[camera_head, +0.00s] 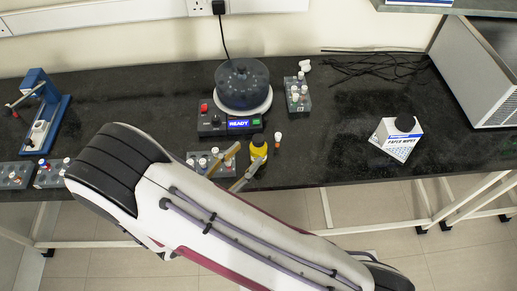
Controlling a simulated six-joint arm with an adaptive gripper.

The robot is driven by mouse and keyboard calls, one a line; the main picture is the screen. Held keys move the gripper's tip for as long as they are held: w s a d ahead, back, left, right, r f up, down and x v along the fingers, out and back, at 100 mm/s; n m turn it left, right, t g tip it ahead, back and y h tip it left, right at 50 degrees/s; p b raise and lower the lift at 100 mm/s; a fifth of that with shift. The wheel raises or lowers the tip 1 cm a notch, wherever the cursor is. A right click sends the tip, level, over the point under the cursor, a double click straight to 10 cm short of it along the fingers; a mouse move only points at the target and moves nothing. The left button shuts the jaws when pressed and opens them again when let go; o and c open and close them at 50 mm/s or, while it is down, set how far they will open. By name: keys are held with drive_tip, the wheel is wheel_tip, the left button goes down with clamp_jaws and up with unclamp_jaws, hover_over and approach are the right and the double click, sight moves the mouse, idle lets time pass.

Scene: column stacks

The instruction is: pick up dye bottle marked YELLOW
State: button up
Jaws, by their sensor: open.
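The fingertips are close to the bottle's left and lower sides. I cannot tell whether they touch it or how far the bottle is between them.
A small vial with an orange-white top (278,139) stands just right of the bottle. A vial rack (193,159) is left of my fingers, and another rack (304,104) is behind. The centrifuge-like device (207,128) is close behind.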

sight(255, 142)
drive_tip(key=shift+x, duration=1.2)
drive_tip(key=shift+w, duration=0.15)
drive_tip(key=shift+x, duration=2.45)
drive_tip(key=shift+w+a, duration=0.2)
drive_tip(key=shift+r, duration=0.1)
clamp_jaws()
